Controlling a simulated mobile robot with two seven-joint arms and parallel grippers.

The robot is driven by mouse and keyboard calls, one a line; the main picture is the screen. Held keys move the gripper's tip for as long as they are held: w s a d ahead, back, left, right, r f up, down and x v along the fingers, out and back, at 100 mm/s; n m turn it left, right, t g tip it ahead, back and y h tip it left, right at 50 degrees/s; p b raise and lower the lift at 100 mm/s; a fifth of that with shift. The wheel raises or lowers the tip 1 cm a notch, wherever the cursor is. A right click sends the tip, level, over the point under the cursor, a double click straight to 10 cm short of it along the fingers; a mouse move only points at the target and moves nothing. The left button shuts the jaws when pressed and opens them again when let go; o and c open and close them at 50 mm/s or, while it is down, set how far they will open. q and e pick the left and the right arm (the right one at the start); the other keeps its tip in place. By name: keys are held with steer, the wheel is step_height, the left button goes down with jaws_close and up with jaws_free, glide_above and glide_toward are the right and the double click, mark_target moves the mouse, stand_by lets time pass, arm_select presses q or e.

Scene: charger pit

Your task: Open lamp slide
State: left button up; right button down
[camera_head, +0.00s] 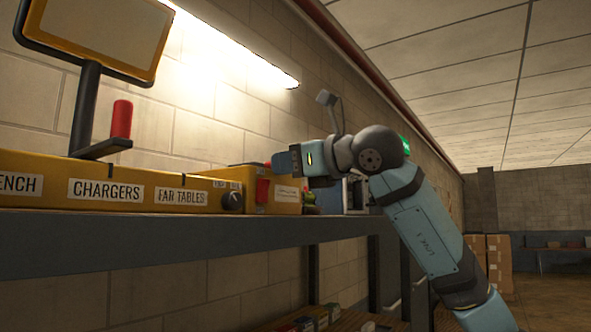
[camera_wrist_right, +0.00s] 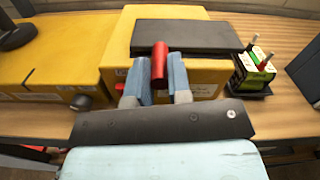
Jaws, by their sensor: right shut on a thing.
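In the right wrist view, a red upright handle (camera_wrist_right: 158,68) stands at the front edge of a flat dark slide plate (camera_wrist_right: 205,38) on top of a yellow box (camera_wrist_right: 120,38). I take this plate to be the lamp slide. My right gripper (camera_wrist_right: 160,82) has its two blue fingers on either side of the handle, shut on it. In the head view, my right gripper (camera_head: 284,163) is just above the yellow box (camera_head: 286,196) on the shelf; the handle is mostly hidden there. The plate covers part of the box top; what lies under it is hidden. My left gripper is not in view.
A long yellow console (camera_head: 60,177) with a black knob (camera_head: 233,202) stands left of the box. A red-gripped lever (camera_head: 121,118) and a framed panel (camera_head: 98,30) rise above it. A small battery-like device (camera_wrist_right: 255,70) stands right of the box. A grey shelf edge (camera_head: 150,236) runs in front.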

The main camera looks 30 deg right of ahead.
steer(key=shift+d, duration=0.1)
steer(key=c, duration=1.1)
jaws_free()
steer(key=shift+c, duration=0.2)
steer(key=shift+o, duration=0.4)
steer(key=shift+s+d, duration=0.1)
steer(key=shift+s, duration=0.15)
steer(key=b+v, duration=0.4)
steer(key=v, duration=0.9)
steer(key=shift+s, duration=0.15)
